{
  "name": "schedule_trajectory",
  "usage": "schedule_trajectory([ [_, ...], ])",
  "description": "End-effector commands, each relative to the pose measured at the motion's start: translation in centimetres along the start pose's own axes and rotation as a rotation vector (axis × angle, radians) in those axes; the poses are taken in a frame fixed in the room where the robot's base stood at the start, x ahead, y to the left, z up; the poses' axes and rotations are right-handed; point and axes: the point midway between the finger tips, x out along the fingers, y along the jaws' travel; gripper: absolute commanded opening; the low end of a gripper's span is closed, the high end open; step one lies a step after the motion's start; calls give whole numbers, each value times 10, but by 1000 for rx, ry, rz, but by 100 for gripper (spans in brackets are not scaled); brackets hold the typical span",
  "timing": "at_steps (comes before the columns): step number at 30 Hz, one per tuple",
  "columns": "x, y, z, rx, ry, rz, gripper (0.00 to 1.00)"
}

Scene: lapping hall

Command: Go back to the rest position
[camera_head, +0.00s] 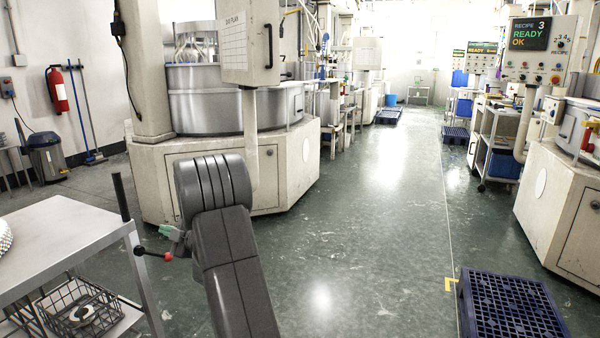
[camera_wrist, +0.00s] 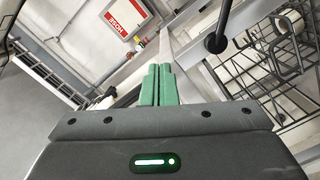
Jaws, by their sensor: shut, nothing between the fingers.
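My gripper (camera_wrist: 158,86) is in the wrist view, with its two green fingers together and nothing between them. In the head view my grey arm rises from the bottom and bends at the top. A small green part of my gripper (camera_head: 166,231) shows left of the arm, near the right edge of a grey cart (camera_head: 62,232). I cannot tell whether it touches the cart. In the wrist view the cart's frame and a wire basket (camera_wrist: 262,62) lie to the right of the fingers.
A wire basket (camera_head: 78,308) sits on the cart's lower shelf. A lapping machine (camera_head: 235,160) stands behind my arm. A blue pallet (camera_head: 512,305) lies on the floor at the lower right. The aisle (camera_head: 370,220) in the middle is clear. A control panel (camera_head: 535,50) stands at the right.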

Motion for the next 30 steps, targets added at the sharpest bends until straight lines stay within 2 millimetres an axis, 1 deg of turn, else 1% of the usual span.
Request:
schedule_trajectory([
  [1,-10,1,0,2,-3,0,0],
  [3,-21,1,0,2,-1,1,0],
  [6,-33,1,0,1,-1,1,0],
  [9,-41,0,0,1,0,-1,0],
  [14,-46,0,0,1,1,0,0],
  [23,-46,0,0,2,0,0,0],
  [30,-54,-4,8,13,-25,0,0],
])
